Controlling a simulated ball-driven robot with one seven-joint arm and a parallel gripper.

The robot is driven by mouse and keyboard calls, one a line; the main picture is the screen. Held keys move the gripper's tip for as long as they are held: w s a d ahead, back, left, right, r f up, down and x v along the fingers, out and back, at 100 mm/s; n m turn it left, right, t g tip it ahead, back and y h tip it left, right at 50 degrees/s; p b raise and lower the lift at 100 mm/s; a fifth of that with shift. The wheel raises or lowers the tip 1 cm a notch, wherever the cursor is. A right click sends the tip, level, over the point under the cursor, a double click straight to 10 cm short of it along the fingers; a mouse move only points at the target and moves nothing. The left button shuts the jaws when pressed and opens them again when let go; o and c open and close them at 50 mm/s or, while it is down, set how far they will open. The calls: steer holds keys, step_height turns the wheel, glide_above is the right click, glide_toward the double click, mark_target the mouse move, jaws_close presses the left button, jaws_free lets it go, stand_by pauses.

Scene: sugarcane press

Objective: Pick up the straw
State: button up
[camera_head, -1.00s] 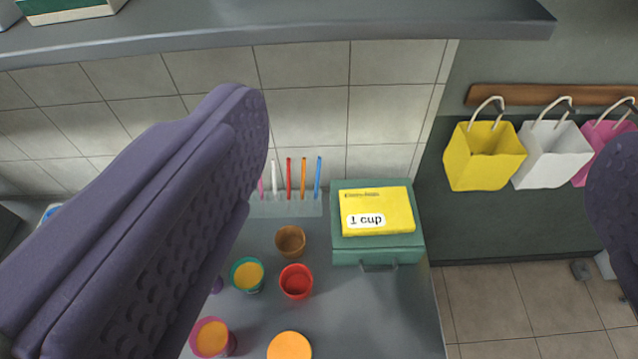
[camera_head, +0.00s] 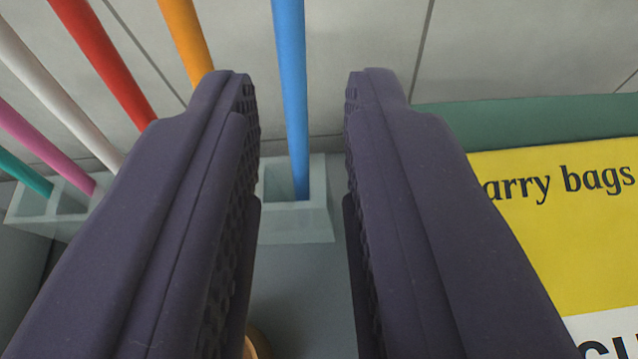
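A blue straw (camera_head: 293,90) stands nearly upright in the right end slot of a pale, translucent straw holder (camera_head: 300,222). My gripper (camera_head: 302,90) is open, with one dark purple finger on each side of the blue straw in the picture. A gap shows between the straw and both fingers. To the left stand an orange straw (camera_head: 187,38), a red straw (camera_head: 100,58), a white straw (camera_head: 50,88), a pink straw (camera_head: 45,150) and a green straw (camera_head: 25,176). The left finger hides part of the holder and the lower end of the orange straw.
A green box (camera_head: 530,120) with a yellow "carry bags" sign (camera_head: 570,230) stands close on the right, partly behind the right finger. A tiled wall (camera_head: 520,50) rises behind the straws. A cup edge (camera_head: 257,342) shows at the bottom.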

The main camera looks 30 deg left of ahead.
mark_target(290, 44)
steer(key=b+x, duration=0.1)
steer(key=x, duration=0.4)
steer(key=b+x, duration=0.1)
steer(key=x, duration=0.1)
steer(key=shift+w+a+b, duration=0.2)
steer(key=shift+a+b, duration=0.1)
steer(key=shift+a, duration=0.05)
steer(key=shift+r, duration=0.1)
steer(key=shift+c, duration=0.2)
jaws_close()
